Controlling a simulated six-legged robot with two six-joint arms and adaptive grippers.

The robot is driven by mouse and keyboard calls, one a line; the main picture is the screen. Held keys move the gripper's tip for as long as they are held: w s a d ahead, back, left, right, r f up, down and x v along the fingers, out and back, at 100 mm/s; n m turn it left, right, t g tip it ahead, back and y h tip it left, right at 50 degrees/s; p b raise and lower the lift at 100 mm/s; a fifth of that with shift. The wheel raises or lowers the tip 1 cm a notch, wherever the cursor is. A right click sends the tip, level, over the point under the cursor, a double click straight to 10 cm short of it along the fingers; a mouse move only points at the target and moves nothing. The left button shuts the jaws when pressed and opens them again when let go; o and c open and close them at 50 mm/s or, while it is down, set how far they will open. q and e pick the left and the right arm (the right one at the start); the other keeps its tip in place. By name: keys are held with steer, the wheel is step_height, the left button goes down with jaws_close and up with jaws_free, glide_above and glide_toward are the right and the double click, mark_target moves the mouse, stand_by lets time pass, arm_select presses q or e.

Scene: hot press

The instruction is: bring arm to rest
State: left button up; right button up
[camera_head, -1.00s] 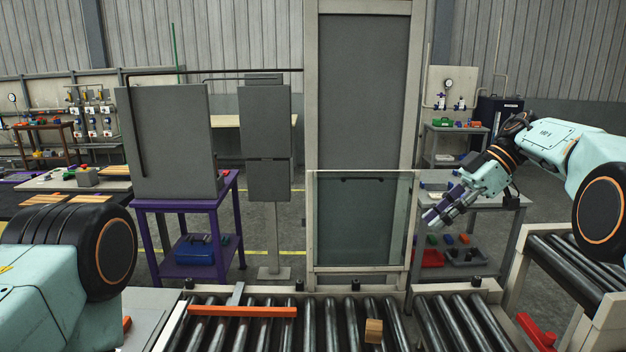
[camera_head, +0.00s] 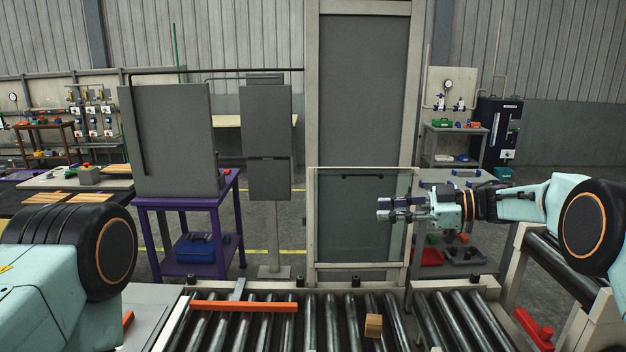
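My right arm comes in from the right and its gripper (camera_head: 386,209) points left, held level in front of the glass panel (camera_head: 345,235) of the press. The two fingers lie one above the other with a gap between them. Nothing shows between them. My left arm shows only as a link and a black joint at the lower left; its gripper is out of view.
A roller conveyor (camera_head: 330,325) runs along the front, with an orange bar (camera_head: 243,307) and a small wooden block (camera_head: 373,325) on it. A second roller section (camera_head: 565,275) stands at the right. A purple table (camera_head: 190,205) stands at the left.

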step_height(320, 180, down, 24)
steer(key=s+m+t+h+b, duration=0.2)
steer(key=m+t+h+b, duration=0.5)
steer(key=m, duration=0.4)
steer(key=s+d+f+m+g+h+b, duration=0.2)
steer(key=s+f+m, duration=0.1)
steer(key=s+f, duration=0.65)
steer(key=s+d+f+m+g+h+b, duration=0.1)
steer(key=s+d+f+m+h+b, duration=0.15)
steer(key=s+f, duration=0.7)
steer(key=s+d+f+m+g+h+b, duration=0.1)
steer(key=s+f+g+b, duration=0.3)
steer(key=s, duration=1.1)
steer(key=s+f+m+g+h+b, duration=0.1)
steer(key=s+f+g+b, duration=0.3)
steer(key=s+f+b, duration=0.4)
steer(key=s+f+h, duration=0.1)
steer(key=s+f, duration=0.4)
steer(key=s, duration=0.2)
steer(key=shift+s+d+f+g+h, duration=0.3)
steer(key=shift+s+d+h, duration=0.05)
steer(key=shift+s, duration=0.05)
steer(key=shift+s+r, duration=0.1)
